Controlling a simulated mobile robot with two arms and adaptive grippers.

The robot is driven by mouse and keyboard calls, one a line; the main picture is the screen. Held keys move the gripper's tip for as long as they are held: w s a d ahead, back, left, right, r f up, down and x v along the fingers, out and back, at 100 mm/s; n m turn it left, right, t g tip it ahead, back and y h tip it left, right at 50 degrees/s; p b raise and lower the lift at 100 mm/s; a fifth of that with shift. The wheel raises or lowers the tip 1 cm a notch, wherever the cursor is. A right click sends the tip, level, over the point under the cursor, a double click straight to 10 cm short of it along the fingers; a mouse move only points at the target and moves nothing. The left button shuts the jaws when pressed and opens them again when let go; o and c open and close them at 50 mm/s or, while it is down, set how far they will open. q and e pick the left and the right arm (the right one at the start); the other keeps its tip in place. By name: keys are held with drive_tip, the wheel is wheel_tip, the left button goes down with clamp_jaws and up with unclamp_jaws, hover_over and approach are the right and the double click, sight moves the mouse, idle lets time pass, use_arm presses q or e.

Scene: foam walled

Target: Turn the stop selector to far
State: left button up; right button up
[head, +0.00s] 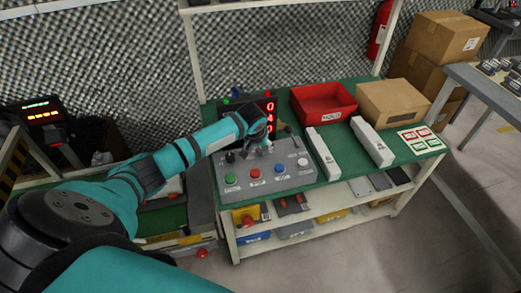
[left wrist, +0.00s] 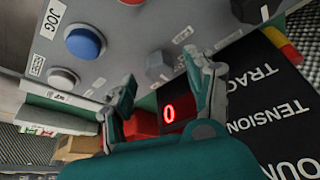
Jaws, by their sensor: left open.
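A grey control box (head: 265,182) stands on the green bench top, with green, red, blue and white buttons along its front. My left gripper (head: 264,146) is over the box's back half, pointing down, open and empty. A second black knob (left wrist: 250,10) is at the top right. The small labels by the knobs are too blurred to read, so I cannot tell which is the stop selector. My right gripper is not in view.
A display with red digits (head: 265,106) stands behind the box, close to my left gripper. To its right are a red bin (head: 323,102), a cardboard box (head: 392,102) and two long white boxes. The blue button (left wrist: 85,42) is labelled JOG.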

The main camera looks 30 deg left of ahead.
use_arm(q)
drive_tip(key=shift+x, duration=0.9)
clamp_jaws()
